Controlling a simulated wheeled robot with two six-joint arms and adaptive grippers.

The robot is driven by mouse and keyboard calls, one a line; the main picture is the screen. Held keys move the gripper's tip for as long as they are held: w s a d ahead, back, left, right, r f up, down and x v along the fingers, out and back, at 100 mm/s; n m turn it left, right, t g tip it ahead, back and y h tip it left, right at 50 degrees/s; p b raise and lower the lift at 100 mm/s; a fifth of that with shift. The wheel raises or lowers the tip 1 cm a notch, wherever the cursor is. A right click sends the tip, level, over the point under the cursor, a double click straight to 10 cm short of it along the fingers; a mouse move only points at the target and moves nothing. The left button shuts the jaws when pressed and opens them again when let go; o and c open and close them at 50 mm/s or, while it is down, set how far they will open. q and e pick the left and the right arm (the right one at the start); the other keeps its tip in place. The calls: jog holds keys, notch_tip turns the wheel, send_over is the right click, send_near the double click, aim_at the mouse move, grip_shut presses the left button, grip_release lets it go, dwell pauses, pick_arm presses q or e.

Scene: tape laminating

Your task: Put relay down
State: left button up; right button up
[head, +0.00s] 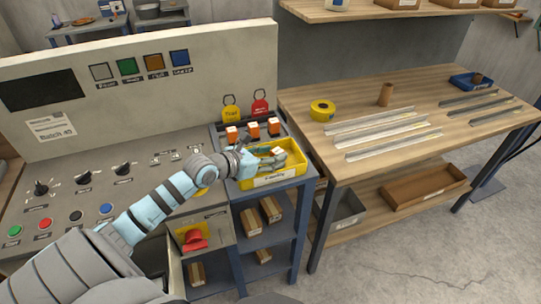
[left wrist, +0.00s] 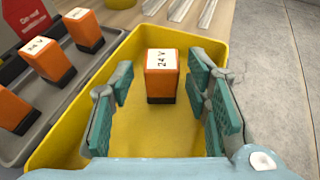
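An orange relay (left wrist: 162,84) with a white top marked 24 V stands upright inside the yellow bin (left wrist: 88,112), seen in the left wrist view. In the head view the yellow bin (head: 272,180) sits at the right end of the console, and my left gripper (head: 268,156) reaches into it. In the left wrist view the gripper's green-padded fingers (left wrist: 160,88) are spread on both sides of the relay, with a gap on each side. My right gripper is not in view.
Several more orange relays (head: 253,130) stand in a grey tray behind the bin, below yellow and red tags (head: 260,106). A wooden table (head: 375,105) to the right holds metal strips (head: 385,123) and a yellow tape roll (head: 322,110). A red switch (head: 194,240) sits on the console front.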

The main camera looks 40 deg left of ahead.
pick_arm(q)
jog(key=shift+r+p, duration=0.3)
jog(key=shift+r, duration=0.1)
jog(key=p+v, duration=0.8)
jog(key=r+p+v, duration=0.1)
jog(key=p+v, duration=0.3)
jog(key=shift+d, duration=0.1)
jog(key=shift+f, duration=0.15)
